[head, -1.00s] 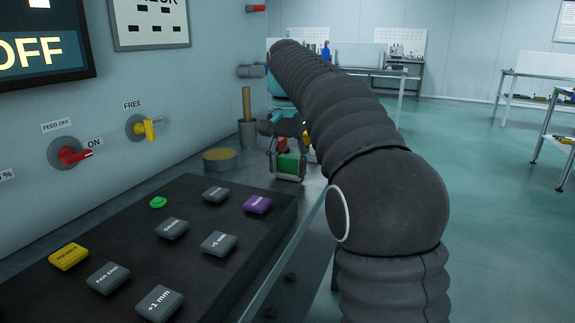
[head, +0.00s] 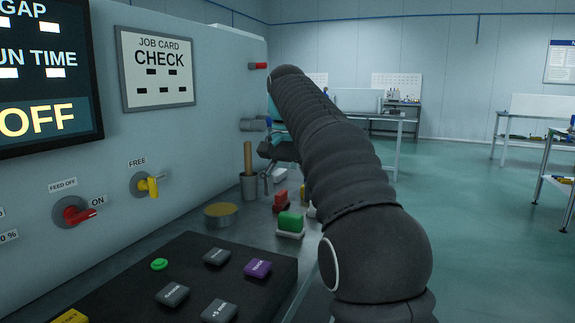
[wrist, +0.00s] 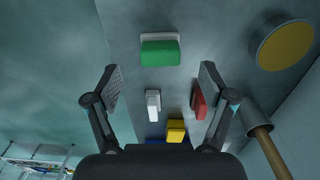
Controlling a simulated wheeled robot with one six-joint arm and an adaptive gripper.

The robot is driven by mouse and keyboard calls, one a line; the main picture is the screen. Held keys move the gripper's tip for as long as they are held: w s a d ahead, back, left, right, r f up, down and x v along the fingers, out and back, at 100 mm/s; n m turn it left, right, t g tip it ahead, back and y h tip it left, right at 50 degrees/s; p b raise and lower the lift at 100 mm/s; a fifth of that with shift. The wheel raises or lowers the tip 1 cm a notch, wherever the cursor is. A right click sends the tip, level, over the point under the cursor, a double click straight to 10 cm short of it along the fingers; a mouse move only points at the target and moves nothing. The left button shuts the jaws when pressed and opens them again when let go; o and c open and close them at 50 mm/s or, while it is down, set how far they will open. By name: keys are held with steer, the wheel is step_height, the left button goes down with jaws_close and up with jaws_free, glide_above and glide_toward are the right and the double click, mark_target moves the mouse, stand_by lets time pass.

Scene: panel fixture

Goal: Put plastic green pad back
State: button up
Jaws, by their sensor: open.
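The green pad (head: 290,221) rests on a white base on the grey ledge, beside the round tan-topped dish. In the wrist view the green pad (wrist: 160,53) lies beyond my fingertips, roughly centred between them. My gripper (wrist: 160,78) is open, with nothing between its fingers. In the head view my gripper (head: 276,152) hangs above and behind the pad, apart from it and partly hidden by my arm.
A red block (head: 281,201) stands just behind the pad. The wrist view shows white (wrist: 153,103), yellow (wrist: 176,131) and blue pieces. The tan-topped dish (head: 221,214) and a cup with a wooden handle (head: 249,186) stand left. A black button box (head: 190,290) is in front.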

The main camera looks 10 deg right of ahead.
mark_target(288, 217)
step_height(288, 217, up, 5)
steer(key=shift+f+p, duration=0.2)
steer(key=shift+p, duration=0.25)
